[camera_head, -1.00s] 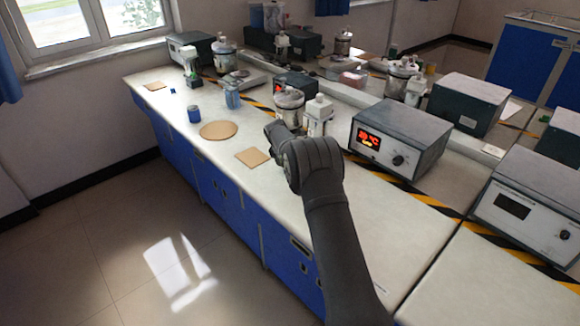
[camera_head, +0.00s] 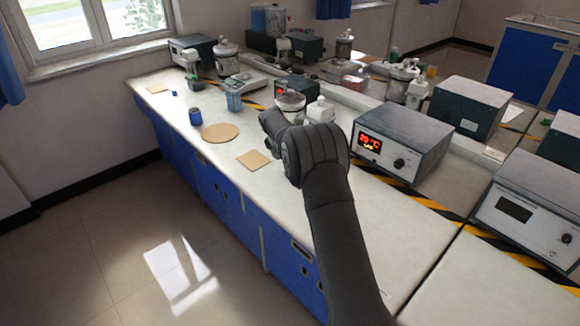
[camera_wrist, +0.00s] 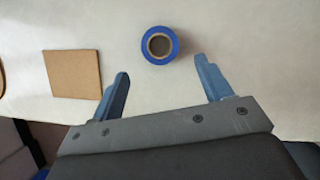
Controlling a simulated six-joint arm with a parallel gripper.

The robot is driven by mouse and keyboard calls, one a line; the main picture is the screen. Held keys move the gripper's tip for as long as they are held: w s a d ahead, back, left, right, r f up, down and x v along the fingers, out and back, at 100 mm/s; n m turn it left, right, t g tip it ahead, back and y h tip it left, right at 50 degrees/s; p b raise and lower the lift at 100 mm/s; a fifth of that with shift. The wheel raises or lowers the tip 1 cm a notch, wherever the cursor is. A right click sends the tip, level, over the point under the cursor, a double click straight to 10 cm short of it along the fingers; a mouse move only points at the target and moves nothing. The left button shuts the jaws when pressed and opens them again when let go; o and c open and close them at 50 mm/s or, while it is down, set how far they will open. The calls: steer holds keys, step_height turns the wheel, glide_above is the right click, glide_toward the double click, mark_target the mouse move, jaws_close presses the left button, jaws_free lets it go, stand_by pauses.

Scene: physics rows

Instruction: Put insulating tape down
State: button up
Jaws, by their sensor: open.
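The roll of blue insulating tape (camera_wrist: 175,47) lies flat on the pale bench top in the wrist view, with its round brown core facing up. My gripper (camera_wrist: 162,66) is open, and its two blue-grey fingers stand apart with nothing between them. The tape sits just beyond the fingertips, roughly centred across the gap, and neither finger appears to touch it. In the head view my dark arm reaches over the bench, and I cannot make out the tape there.
A square brown pad (camera_head: 254,160) lies left of my arm; it also shows in the wrist view (camera_wrist: 73,74). A heater box with a red display (camera_head: 403,140) and a white bottle (camera_head: 320,111) stand close right.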

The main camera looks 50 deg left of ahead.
steer(key=v, duration=0.5)
steer(key=shift+f, duration=0.1)
steer(key=x, duration=1.2)
steer(key=shift+w+f, duration=0.15)
steer(key=shift+f, duration=0.05)
step_height(320, 180, up, 3)
steer(key=shift+f, duration=0.2)
steer(key=shift+r, duration=0.7)
